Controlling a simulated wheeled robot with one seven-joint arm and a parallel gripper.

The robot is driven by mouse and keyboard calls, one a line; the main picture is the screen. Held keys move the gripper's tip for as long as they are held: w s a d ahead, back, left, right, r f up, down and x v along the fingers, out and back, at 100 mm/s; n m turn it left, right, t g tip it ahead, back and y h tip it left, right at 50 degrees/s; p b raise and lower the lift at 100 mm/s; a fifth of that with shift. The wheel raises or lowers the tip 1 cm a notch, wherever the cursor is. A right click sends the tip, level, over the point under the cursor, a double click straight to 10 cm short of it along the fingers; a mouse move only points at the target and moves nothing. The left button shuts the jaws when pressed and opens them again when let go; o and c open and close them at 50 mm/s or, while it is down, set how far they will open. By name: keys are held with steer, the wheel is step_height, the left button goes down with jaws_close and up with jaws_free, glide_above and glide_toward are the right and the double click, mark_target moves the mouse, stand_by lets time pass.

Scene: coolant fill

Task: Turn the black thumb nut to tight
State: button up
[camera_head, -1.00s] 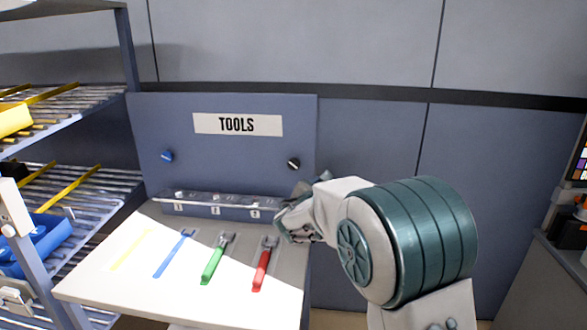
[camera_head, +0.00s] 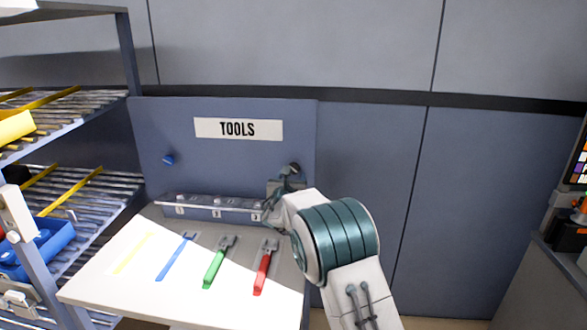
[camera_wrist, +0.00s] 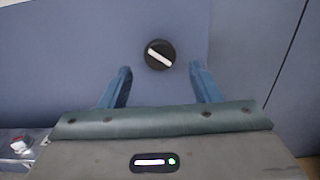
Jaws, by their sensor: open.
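The black thumb nut (camera_wrist: 160,55) sits on the blue-grey tool panel (camera_wrist: 60,80), with a white bar mark across its face that slants down to the right in the wrist view. In the head view the nut (camera_head: 294,168) is partly hidden by my gripper and shows as a dark spot on the panel's right side. My gripper (camera_wrist: 160,72) is open and empty. Its two blue-grey fingers stand either side of the nut in the wrist view, with the nut roughly centred just beyond the fingertips. I see no contact.
A blue knob (camera_head: 168,159) sits on the panel's left side below the TOOLS sign (camera_head: 238,129). A numbered rail (camera_head: 190,203) runs along the panel's foot. A shelf rack (camera_head: 75,180) stands left.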

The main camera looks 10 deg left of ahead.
mark_target(293, 171)
steer(key=shift+w+p, duration=0.7)
steer(key=shift+w, duration=1.8)
steer(key=shift+c, duration=0.4)
steer(key=c, duration=0.9)
